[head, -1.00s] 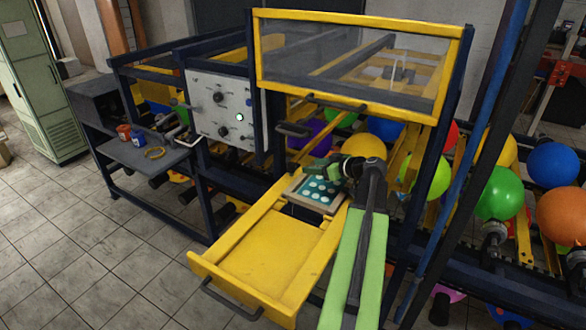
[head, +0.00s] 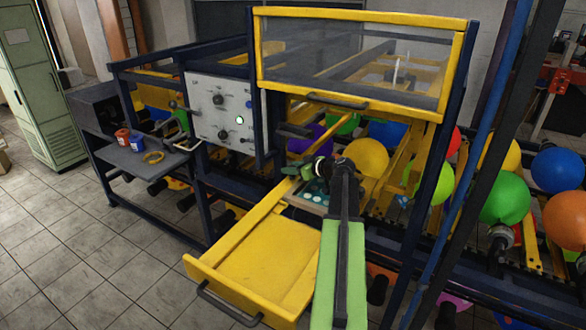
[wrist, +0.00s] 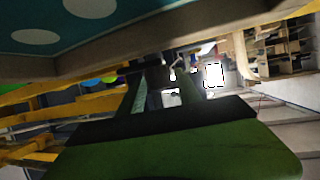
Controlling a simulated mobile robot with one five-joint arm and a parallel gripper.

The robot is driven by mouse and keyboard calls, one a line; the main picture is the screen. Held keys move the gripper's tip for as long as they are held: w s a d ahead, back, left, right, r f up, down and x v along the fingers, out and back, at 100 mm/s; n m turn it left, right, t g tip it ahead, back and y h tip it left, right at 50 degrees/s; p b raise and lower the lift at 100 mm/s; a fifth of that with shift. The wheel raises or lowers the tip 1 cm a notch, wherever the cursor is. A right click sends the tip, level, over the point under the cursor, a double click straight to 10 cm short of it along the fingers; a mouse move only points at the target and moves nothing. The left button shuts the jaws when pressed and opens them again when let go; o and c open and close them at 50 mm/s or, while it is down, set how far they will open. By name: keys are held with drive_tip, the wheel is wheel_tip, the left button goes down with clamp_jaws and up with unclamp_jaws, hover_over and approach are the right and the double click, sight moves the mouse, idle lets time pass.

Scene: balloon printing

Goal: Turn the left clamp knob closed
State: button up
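The teal printing plate (head: 312,189) with white dots lies in its pale frame at the inner end of the yellow drawer (head: 262,262). My gripper (head: 293,169) is over the left rear of the plate, with my arm covering the plate's right part. The left clamp knob cannot be made out; the gripper may hide it. In the wrist view the plate's teal face (wrist: 95,12) fills the upper left, close to the camera, and a green part of my gripper fills the bottom. Whether the fingers are open or shut does not show.
A clear guard with a yellow frame (head: 350,112) stands raised above the plate. A control panel (head: 220,108) is to the left, with a side shelf (head: 135,160) holding small cups. Balloons, including a yellow one (head: 366,157), sit behind the arm. The drawer's floor is clear.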

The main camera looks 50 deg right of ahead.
clamp_jaws()
drive_tip(key=shift+w+d, duration=0.1)
drive_tip(key=shift+d, duration=0.1)
drive_tip(key=shift+a, duration=0.35)
drive_tip(key=shift+a+m+h, duration=0.1)
drive_tip(key=shift+m+h, duration=0.9)
drive_tip(key=shift+h, duration=0.1)
drive_tip(key=m+g+h, duration=0.1)
drive_tip(key=m+h, duration=0.2)
drive_tip(key=m+g+h, duration=0.2)
drive_tip(key=m+h, duration=0.1)
drive_tip(key=h, duration=0.1)
drive_tip(key=shift+m, duration=0.3)
drive_tip(key=m+g+h, duration=0.3)
drive_tip(key=m+g, duration=0.2)
drive_tip(key=shift+w+g+h, duration=0.2)
drive_tip(key=shift+g+h, duration=0.1)
drive_tip(key=shift+h, duration=0.1)
drive_tip(key=shift+s+m+g+h, duration=0.1)
drive_tip(key=shift+m+g+h, duration=0.3)
drive_tip(key=shift+m+g, duration=1.7)
